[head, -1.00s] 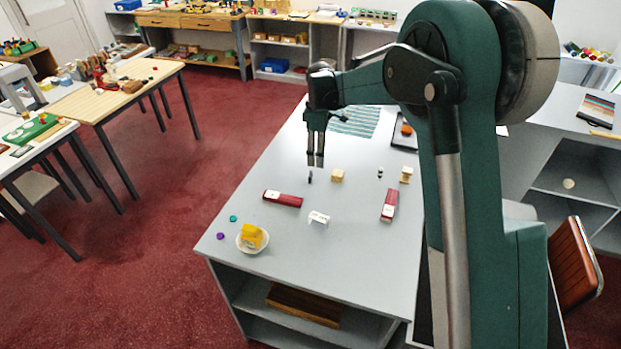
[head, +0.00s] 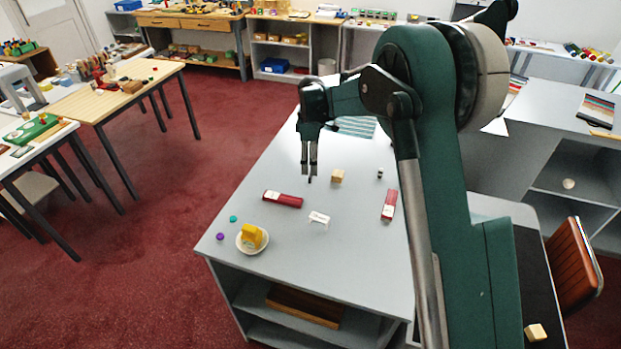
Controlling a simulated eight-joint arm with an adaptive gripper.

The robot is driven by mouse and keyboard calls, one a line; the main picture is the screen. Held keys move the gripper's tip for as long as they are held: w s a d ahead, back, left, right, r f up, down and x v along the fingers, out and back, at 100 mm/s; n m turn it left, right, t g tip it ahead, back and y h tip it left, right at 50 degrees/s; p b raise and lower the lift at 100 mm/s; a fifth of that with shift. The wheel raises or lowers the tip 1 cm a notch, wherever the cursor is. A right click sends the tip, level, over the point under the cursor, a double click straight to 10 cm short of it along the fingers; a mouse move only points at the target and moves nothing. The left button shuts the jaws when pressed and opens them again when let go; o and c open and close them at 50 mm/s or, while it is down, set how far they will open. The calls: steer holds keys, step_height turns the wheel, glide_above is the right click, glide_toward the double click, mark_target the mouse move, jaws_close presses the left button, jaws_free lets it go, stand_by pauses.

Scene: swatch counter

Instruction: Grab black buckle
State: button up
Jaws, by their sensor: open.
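A tiny dark object, which looks like the black buckle (head: 310,181), is on the grey counter (head: 258,215). My gripper (head: 309,172) points straight down just above it, with the fingertips close over its top. The jaws are open and look empty, with a narrow gap between the fingers. The fingers partly cover the buckle, and I cannot tell whether they touch it.
A wooden block (head: 337,176) stands close to the right. Two red boxes (head: 283,199) (head: 389,205), a white stand (head: 319,218) and a bowl with a yellow block (head: 252,239) are nearer. A small black-and-white item (head: 380,173) lies farther right. My arm hides the counter's right side.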

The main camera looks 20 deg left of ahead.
mark_target(310, 177)
steer(key=shift+f, duration=0.25)
steer(key=shift+a+f, duration=0.15)
steer(key=shift+f, duration=2.45)
steer(key=c, duration=0.7)
